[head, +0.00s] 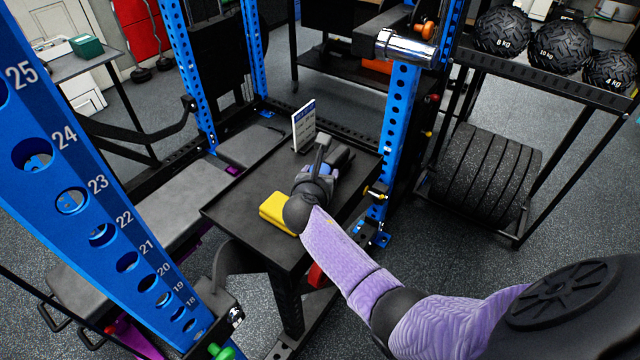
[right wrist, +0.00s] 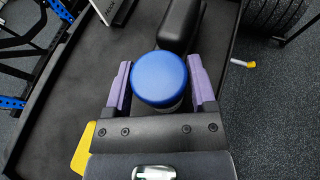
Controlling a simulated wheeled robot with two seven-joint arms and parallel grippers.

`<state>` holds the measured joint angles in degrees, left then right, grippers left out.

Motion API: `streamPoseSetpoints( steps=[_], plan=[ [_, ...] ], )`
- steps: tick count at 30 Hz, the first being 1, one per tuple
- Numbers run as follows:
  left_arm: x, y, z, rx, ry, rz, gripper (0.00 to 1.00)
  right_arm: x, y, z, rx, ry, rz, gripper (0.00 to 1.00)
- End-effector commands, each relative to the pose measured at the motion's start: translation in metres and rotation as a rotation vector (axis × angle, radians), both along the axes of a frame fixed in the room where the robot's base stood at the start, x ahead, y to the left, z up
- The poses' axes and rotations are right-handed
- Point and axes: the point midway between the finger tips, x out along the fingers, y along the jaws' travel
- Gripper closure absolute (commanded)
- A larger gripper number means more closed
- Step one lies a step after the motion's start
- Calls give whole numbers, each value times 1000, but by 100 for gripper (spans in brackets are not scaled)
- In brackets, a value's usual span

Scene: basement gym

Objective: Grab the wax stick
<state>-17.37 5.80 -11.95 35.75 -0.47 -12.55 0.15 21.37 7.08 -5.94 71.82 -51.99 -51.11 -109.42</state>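A round blue-topped object (right wrist: 159,78), which looks like the wax stick, stands on the dark table (right wrist: 60,120) between the fingers of my right gripper (right wrist: 160,85). One purple finger is on each side of it. The gripper is open, and I cannot tell whether either finger touches the object. In the head view my right gripper (head: 322,172) is low over the table (head: 240,205), and the arm and gripper hide most of the object. My left gripper is not in view.
A black object (right wrist: 181,26) is just beyond the blue top. A yellow block (head: 274,212) lies beside my right wrist. A white sign (head: 303,126) stands at the table's back. Blue rack posts (head: 398,125) flank the table, with weight plates (head: 485,170) to the right.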

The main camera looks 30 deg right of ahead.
Motion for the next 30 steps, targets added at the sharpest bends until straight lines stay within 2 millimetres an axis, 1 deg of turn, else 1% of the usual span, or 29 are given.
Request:
streamPoseSetpoints(
  steps=[1,2,3,5,6,8,9,15,17,20,21,24,27,30],
  plan=[
    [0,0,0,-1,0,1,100,0,0,0,0,0,0,40],
    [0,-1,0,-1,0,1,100,0,0,0,0,0,0,47],
    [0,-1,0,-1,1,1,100,0,0,0,0,0,0,55],
    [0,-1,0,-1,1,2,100,0,0,0,0,0,0,68],
    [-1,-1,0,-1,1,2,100,0,0,0,0,0,0,76],
    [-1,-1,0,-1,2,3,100,0,0,0,0,0,0,89],
    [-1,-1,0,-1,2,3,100,0,0,0,1,1,0,97],
    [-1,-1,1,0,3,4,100,0,0,1,0,0,1,98],
    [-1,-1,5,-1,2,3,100,0,0,8,0,-2,1,99],
    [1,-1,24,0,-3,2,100,0,0,36,0,-5,1,99],
    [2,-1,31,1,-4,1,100,0,1,48,0,-6,2,99],
    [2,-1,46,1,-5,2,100,0,0,75,0,-5,0,99],
    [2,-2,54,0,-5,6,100,0,0,93,0,-4,0,99],
    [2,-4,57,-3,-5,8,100,0,0,101,0,-2,1,99]
  ],
)
